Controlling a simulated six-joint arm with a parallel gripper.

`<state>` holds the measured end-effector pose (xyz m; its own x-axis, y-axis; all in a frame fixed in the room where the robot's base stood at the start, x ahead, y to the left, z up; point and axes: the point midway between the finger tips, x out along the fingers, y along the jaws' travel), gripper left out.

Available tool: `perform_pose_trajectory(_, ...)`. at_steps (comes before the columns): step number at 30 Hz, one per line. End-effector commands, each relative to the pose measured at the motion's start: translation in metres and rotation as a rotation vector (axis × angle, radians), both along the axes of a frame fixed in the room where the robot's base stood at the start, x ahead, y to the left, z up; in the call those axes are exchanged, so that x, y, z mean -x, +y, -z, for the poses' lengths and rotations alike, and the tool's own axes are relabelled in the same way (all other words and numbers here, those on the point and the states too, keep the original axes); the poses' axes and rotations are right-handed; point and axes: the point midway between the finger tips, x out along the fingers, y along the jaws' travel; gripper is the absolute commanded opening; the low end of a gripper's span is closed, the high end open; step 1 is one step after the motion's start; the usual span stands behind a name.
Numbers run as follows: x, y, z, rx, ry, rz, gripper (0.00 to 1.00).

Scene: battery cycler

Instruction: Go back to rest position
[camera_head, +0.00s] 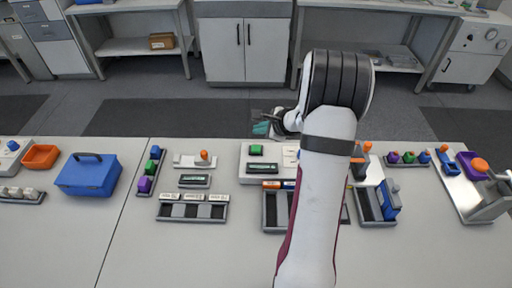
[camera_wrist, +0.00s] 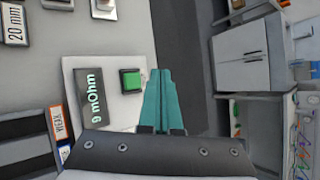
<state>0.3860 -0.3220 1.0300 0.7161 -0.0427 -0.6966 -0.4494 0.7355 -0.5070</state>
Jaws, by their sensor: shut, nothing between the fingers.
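My gripper (camera_wrist: 158,100) shows in the wrist view as two teal fingers pressed together with nothing between them. In the head view the gripper (camera_head: 261,128) is small and partly hidden by my arm, above the far edge of the table, left of the arm. In the wrist view, a green button (camera_wrist: 131,80) and a display reading "9 mOhm" (camera_wrist: 91,108) lie left of the fingers, on a pale device. The same device (camera_head: 257,167) shows in the head view, partly covered by my arm.
A blue case (camera_head: 88,175) and an orange bin (camera_head: 41,157) stand at the left. A slotted tray (camera_head: 192,212) lies left of centre. A purple bin (camera_head: 472,166) and a metal fixture (camera_head: 487,205) are at the right. The front of the table (camera_head: 170,258) is clear.

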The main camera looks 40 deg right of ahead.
Motion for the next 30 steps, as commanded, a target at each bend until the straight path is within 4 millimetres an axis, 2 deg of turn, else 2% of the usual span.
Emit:
perform_pose_trajectory(13,0.0,0.0,0.0,0.0,0.0,0.0,0.0)
perform_pose_trajectory(14,-0.001,0.001,-0.001,0.001,0.0,-0.005,0.0)
perform_pose_trajectory(16,-0.006,0.017,-0.009,0.011,-0.003,-0.057,0.0)
perform_pose_trajectory(17,-0.01,0.03,-0.017,0.021,-0.004,-0.104,0.0)
perform_pose_trajectory(19,-0.019,0.082,-0.041,0.053,-0.003,-0.273,0.0)
perform_pose_trajectory(20,-0.02,0.11,-0.053,0.071,-0.001,-0.368,0.0)
perform_pose_trajectory(21,-0.017,0.152,-0.068,0.096,0.006,-0.505,0.0)
perform_pose_trajectory(23,-0.001,0.213,-0.087,0.138,0.027,-0.716,0.0)
perform_pose_trajectory(24,0.017,0.251,-0.096,0.169,0.049,-0.86,0.0)
perform_pose_trajectory(26,0.055,0.303,-0.106,0.221,0.093,-1.079,0.0)
perform_pose_trajectory(27,0.085,0.33,-0.11,0.263,0.129,-1.22,0.0)
perform_pose_trajectory(29,0.134,0.357,-0.111,0.334,0.195,-1.416,0.0)
perform_pose_trajectory(30,0.165,0.366,-0.11,0.386,0.242,-1.529,0.0)
